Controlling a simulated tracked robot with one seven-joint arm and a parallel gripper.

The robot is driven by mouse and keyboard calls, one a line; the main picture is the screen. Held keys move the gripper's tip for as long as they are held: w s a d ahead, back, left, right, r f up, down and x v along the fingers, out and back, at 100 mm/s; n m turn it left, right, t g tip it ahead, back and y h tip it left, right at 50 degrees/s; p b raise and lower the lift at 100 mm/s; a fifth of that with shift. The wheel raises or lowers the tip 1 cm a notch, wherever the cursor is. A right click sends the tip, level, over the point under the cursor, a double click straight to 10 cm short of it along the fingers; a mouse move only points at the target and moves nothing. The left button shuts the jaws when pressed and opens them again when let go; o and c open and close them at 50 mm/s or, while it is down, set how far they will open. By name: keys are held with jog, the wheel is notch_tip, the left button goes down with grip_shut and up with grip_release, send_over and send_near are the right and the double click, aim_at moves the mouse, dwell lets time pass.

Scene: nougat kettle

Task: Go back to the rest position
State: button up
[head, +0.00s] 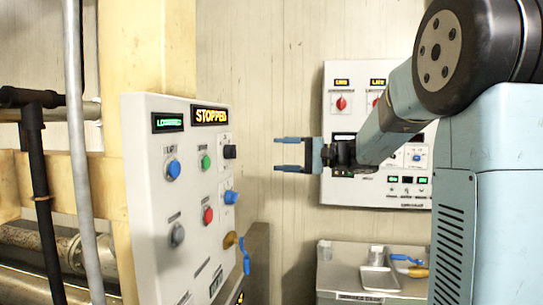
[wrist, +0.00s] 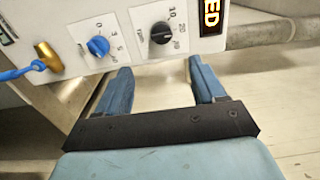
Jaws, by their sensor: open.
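My gripper (head: 290,154) is open and empty in the head view, held in the air to the right of a white control panel (head: 150,200). Its two blue fingers point left, apart from the panel. In the wrist view the open fingers (wrist: 157,88) stay clear of the panel's edge, with nothing between them. The panel's display (head: 210,116) reads "STOPPED". A black knob (head: 230,152), a blue knob (head: 231,197) and a blue-handled brass valve (head: 245,255) sit along its right side. The wrist view also shows the blue knob (wrist: 98,46) and black knob (wrist: 162,33).
A second control panel (head: 340,185) hangs on the back wall, partly behind my arm. Below it stands a grey table (head: 335,283) with a metal tray (head: 380,279) and a blue-handled tool (head: 407,259). Pipes (head: 76,150) stand at the left.

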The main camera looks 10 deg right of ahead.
jog(key=shift+s+d, duration=0.1)
jog(key=shift+d, duration=0.1)
jog(key=s+a+f+n+g+h, duration=0.15)
jog(key=s+f+h, duration=0.25)
jog(key=s, duration=0.4)
jog(key=s+a+f+g+h, duration=0.1)
jog(key=s+f+g+h, duration=0.15)
jog(key=s+f, duration=0.45)
jog(key=s+d+f+n+t+h, duration=0.1)
jog(key=s+d+f+h, duration=0.1)
jog(key=s+d+h, duration=0.3)
jog(key=s+d+f+n+t+h, duration=0.1)
jog(key=s+d+f+t+h, duration=0.1)
jog(key=s+d+h, duration=0.3)
jog(key=s+f, duration=0.1)
jog(key=s, duration=0.3)
jog(key=shift+s+d+f, duration=0.35)
jog(key=shift+s, duration=0.05)
